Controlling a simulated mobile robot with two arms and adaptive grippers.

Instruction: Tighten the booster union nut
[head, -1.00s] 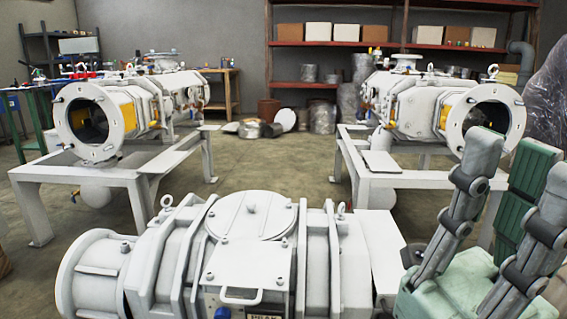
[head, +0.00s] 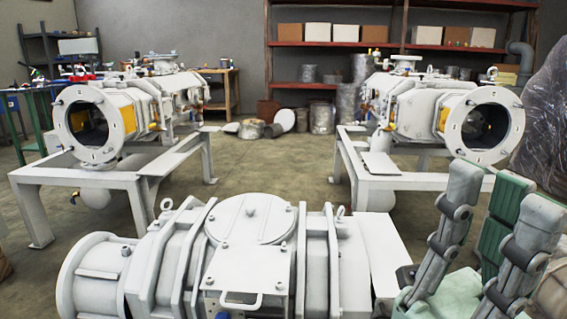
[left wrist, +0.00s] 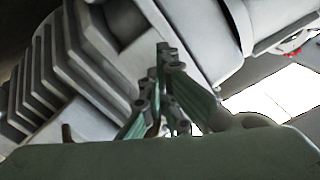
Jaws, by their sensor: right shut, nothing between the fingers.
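A white vacuum booster pump (head: 250,250) lies across the bottom of the head view, with a bolted top cover and a handle. My right gripper (head: 502,185) is at the lower right, right of the pump and apart from it. Its grey and green fingers point up, with nothing between them. My left gripper (left wrist: 165,75) shows only in the left wrist view, its fingers in front of a grey-white ribbed machine body (left wrist: 80,70). Whether it touches the body or holds anything is unclear. I cannot make out the union nut in either view.
Two more white pumps, one at left (head: 100,125) and one at right (head: 450,115), stand on white frames. Red shelving (head: 335,45) with boxes is at the back wall. A plastic-wrapped bulk (head: 545,130) is at the right edge. Floor between the frames is clear.

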